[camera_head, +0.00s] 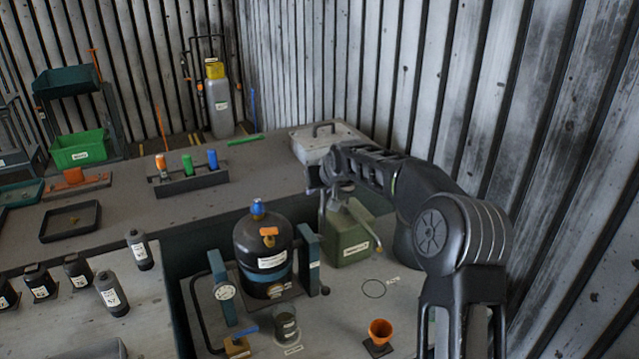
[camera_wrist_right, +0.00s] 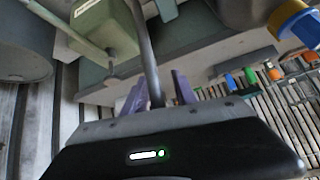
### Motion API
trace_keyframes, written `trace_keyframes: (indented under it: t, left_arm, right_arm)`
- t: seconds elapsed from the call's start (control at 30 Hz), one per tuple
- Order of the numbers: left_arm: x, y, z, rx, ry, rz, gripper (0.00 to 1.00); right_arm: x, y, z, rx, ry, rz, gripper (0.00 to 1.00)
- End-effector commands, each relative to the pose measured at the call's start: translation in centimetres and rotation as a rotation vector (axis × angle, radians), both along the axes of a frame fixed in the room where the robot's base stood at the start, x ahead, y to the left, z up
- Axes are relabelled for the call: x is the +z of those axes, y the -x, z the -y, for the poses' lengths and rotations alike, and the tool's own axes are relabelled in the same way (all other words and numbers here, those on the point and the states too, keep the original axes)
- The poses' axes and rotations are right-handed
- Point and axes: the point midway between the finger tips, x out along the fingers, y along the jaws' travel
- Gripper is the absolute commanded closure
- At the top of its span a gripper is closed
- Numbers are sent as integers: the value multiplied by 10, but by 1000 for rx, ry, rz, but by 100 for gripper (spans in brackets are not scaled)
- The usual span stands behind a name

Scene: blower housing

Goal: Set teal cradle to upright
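The teal cradle (camera_head: 308,245) stands in the sunken bay in the head view, with a post on each side of a black tank (camera_head: 265,245). The tank has a blue cap and looks about upright. My right gripper (camera_head: 316,186) is above and right of the cradle, near a green can (camera_head: 348,238). In the right wrist view, a grey rod (camera_wrist_right: 149,50) runs between the parted fingers of the right gripper (camera_wrist_right: 160,90); a gap shows beside it, so I see no firm grasp. What the rod belongs to is unclear. My left gripper is not in view.
Several dark bottles (camera_head: 112,293) are at left. A rack (camera_head: 190,180) with coloured handles stands behind. The ribbed wall is close on the right.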

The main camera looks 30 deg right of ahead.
Motion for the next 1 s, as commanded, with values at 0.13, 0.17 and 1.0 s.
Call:
trace_keyframes:
  t: [0.13,0.17,1.0]
  left_arm:
    - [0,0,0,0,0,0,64]
    - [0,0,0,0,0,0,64]
    - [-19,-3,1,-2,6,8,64]
  right_arm:
    - [2,0,1,-2,1,5,54]
    - [3,-1,1,-2,1,6,53]
    - [57,51,-5,-2,1,10,53]
